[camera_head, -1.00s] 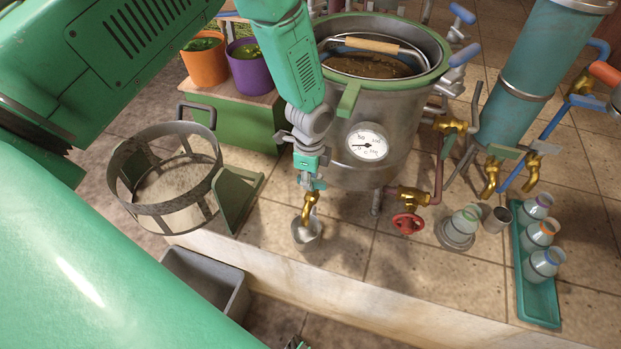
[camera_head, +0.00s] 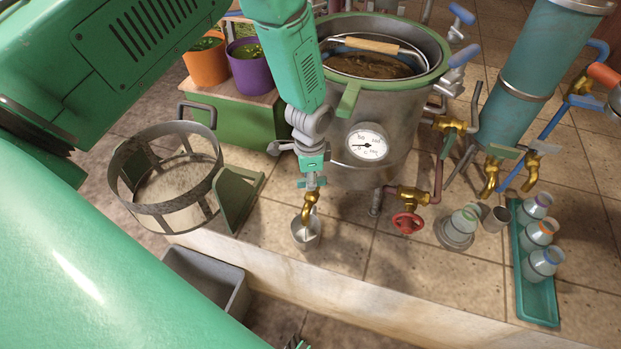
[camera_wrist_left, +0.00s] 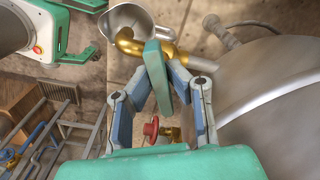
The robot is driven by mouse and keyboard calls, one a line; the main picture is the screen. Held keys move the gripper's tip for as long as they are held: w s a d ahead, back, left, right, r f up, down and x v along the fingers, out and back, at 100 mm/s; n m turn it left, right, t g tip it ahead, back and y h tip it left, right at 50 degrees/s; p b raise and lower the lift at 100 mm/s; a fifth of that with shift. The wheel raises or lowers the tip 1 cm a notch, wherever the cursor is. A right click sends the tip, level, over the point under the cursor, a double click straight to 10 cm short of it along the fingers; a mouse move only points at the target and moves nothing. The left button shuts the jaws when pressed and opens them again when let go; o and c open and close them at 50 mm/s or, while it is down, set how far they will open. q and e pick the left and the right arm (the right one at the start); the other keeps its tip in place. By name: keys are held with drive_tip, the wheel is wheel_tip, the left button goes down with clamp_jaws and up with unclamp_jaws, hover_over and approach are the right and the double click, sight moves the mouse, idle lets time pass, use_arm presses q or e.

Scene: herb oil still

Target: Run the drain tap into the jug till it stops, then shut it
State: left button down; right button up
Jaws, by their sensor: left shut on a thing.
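The drain tap (camera_head: 311,203) is a brass tap low on the front of the steel still pot (camera_head: 385,110); its curved spout points down over the jug. The small metal jug (camera_head: 306,237) stands upright on the tiled ledge under the spout. My left gripper (camera_head: 312,181) is at the tap's top. In the left wrist view its fingers (camera_wrist_left: 162,85) are closed on the tap's green lever (camera_wrist_left: 157,68), with the brass spout (camera_wrist_left: 130,42) and the jug's open mouth (camera_wrist_left: 124,17) beyond. I cannot clearly tell whether liquid runs or how full the jug is. My right gripper is not in view.
A red-wheeled valve (camera_head: 407,222) sits right of the tap, near a glass flask (camera_head: 464,220) and metal cup (camera_head: 496,219). A teal tray (camera_head: 538,300) holds flasks. A mesh basket (camera_head: 170,185) stands left; a grey bin (camera_head: 210,277) is below the ledge.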

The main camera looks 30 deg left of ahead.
use_arm(q)
drive_tip(key=n, duration=0.6)
drive_tip(key=shift+w+d+r+n, duration=0.1)
drive_tip(key=shift+w+n, duration=0.05)
drive_tip(key=shift+n, duration=0.15)
drive_tip(key=n, duration=0.6)
drive_tip(key=shift+d, duration=0.1)
drive_tip(key=shift+w+n, duration=0.1)
drive_tip(key=shift+n, duration=0.2)
drive_tip(key=c, duration=1.6)
unclamp_jaws()
wheel_tip(320, 180, up, 12)
drive_tip(key=shift+f, duration=0.1)
